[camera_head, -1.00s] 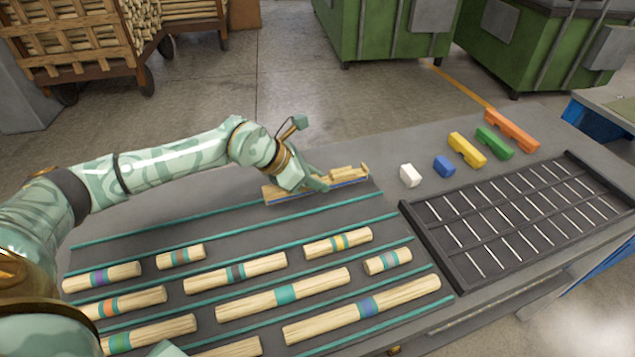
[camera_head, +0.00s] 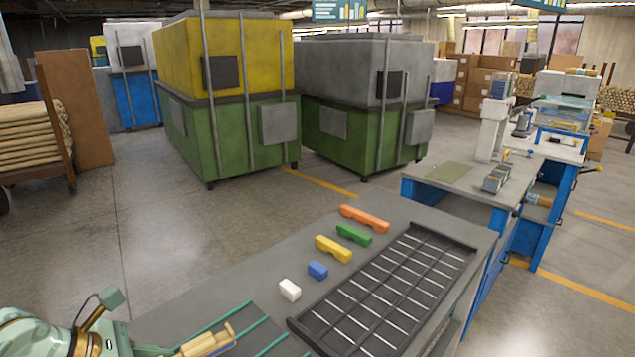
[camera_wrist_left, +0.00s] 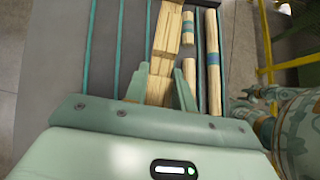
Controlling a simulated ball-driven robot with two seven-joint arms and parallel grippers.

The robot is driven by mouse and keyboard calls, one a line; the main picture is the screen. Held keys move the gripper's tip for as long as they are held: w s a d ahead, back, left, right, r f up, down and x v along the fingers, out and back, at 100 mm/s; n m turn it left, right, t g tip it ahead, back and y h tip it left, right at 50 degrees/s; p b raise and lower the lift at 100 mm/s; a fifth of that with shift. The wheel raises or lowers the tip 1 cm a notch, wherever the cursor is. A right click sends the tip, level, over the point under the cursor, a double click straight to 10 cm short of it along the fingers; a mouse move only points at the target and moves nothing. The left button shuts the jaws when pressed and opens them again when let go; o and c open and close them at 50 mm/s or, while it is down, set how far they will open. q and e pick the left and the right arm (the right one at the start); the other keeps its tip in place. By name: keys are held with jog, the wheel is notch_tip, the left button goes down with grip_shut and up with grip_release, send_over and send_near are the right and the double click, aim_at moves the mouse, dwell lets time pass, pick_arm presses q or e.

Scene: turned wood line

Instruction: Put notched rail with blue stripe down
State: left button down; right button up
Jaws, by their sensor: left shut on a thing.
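The notched wooden rail (camera_head: 206,341) is at the bottom left of the head view, partly cut off by the frame edge. In the left wrist view the rail (camera_wrist_left: 164,50) runs lengthwise between the fingers of my left gripper (camera_wrist_left: 161,92), which is shut on it. The gripper (camera_head: 155,350) only just shows at the bottom edge of the head view. I cannot make out the blue stripe clearly in the wrist view. Whether the rail touches the bench surface cannot be told. My right gripper is not in view.
A black divided tray (camera_head: 385,290) lies on the grey bench. White (camera_head: 290,289), blue (camera_head: 318,270), yellow (camera_head: 333,248), green (camera_head: 354,235) and orange (camera_head: 364,218) blocks stand beside it. Banded turned pieces (camera_wrist_left: 213,62) lie beside the rail. Green bins (camera_head: 235,140) stand beyond.

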aim_at(179, 356)
pick_arm(q)
jog(key=s+d+r, duration=0.1)
jog(key=d+r, duration=0.2)
jog(key=d, duration=0.2)
jog(key=shift+r+m+g, duration=0.3)
jog(key=shift+r+m, duration=0.05)
jog(key=shift+m, duration=0.05)
